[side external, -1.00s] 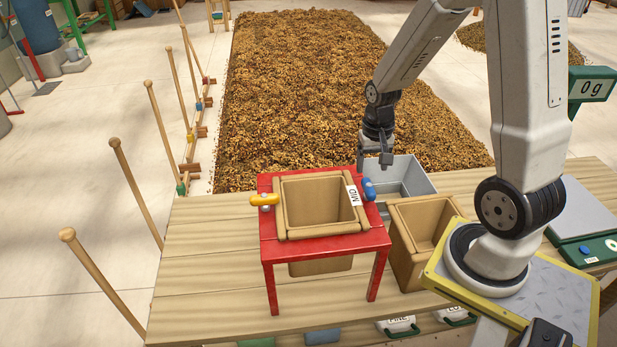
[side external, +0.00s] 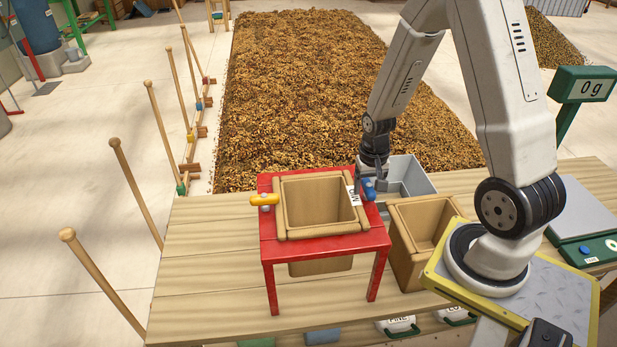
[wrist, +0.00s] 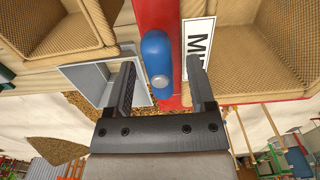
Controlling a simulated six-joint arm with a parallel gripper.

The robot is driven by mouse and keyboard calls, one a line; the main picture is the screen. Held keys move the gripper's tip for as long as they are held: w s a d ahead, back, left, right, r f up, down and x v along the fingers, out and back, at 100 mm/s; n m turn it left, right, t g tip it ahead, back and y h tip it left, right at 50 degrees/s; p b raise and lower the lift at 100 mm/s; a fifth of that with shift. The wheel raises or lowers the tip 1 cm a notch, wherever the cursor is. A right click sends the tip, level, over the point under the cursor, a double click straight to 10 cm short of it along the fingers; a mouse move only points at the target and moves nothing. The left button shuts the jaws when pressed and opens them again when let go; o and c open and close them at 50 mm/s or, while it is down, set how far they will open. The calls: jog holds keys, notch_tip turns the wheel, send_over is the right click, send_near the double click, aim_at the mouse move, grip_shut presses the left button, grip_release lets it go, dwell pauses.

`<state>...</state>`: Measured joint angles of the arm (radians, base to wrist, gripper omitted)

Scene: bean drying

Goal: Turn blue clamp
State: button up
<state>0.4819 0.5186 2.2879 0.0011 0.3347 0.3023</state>
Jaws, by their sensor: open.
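The blue clamp (wrist: 156,58) is a rounded blue handle with a pale pivot, on the right edge of the red stand (side external: 350,243). In the side view the clamp (side external: 369,189) is partly hidden by my gripper (side external: 372,184). My gripper is open in the wrist view (wrist: 162,85), with one finger on each side of the clamp and a visible gap to each. A yellow clamp (side external: 264,200) sits on the stand's left side. A tan bin (side external: 290,234) with a label reading MID sits in the stand between the clamps.
A grey metal tray (side external: 408,168) stands just behind the clamp. A second tan bin (side external: 405,240) is to the right of the stand. A scale (side external: 590,243) reading 0 g is at the far right. The wooden table (side external: 205,260) is clear on the left.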

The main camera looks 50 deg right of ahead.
grip_shut()
jog(key=shift+m, duration=0.4)
jog(key=m, duration=1.7)
dwell(0.3)
dwell(0.4)
